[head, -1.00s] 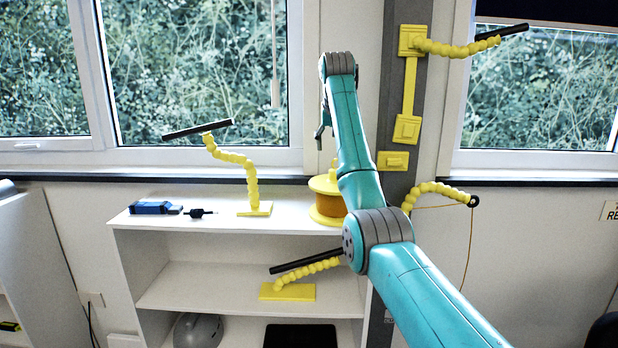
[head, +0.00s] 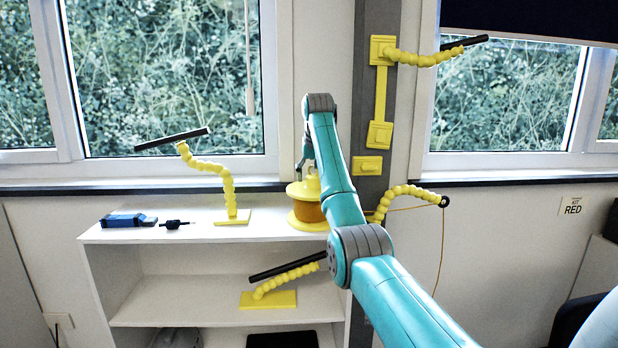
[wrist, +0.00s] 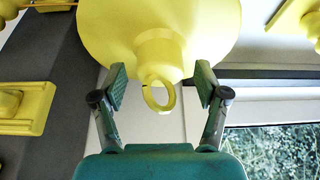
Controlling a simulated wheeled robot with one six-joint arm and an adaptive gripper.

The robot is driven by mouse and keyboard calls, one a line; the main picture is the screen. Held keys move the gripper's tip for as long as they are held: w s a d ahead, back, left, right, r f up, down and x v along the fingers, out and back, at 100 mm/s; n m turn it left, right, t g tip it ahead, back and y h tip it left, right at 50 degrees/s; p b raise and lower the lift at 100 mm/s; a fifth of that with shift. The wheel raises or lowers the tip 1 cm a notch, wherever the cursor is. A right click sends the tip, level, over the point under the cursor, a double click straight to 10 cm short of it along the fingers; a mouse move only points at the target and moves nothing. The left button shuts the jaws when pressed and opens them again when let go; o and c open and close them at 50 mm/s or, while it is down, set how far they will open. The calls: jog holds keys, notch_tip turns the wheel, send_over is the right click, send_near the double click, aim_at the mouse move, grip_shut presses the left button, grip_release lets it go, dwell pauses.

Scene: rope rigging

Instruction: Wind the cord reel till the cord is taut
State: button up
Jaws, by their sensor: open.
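The cord reel (head: 308,213) stands at the right end of the white shelf's top, with yellow flanges and an orange-brown wound middle. In the wrist view its yellow top (wrist: 215,35) fills the upper middle, with a round knob and a small yellow ring (wrist: 160,97). My gripper (wrist: 160,88) is open, one finger on each side of the knob and ring, with gaps on both sides. In the head view my gripper (head: 303,165) is just over the reel, partly hidden by my arm. The thin cord (head: 405,208) runs to a black pulley (head: 444,201) and hangs down.
A yellow jointed arm (head: 405,190) carries the pulley. Another with a black bar (head: 228,185) stands left of the reel. A grey post (head: 377,100) with yellow fittings rises behind my arm. A blue object (head: 128,220) lies at the shelf top's left.

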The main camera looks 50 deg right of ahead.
jog(key=shift+w+d+f, duration=0.1)
jog(key=shift+d+f, duration=0.05)
jog(key=shift+f, duration=0.25)
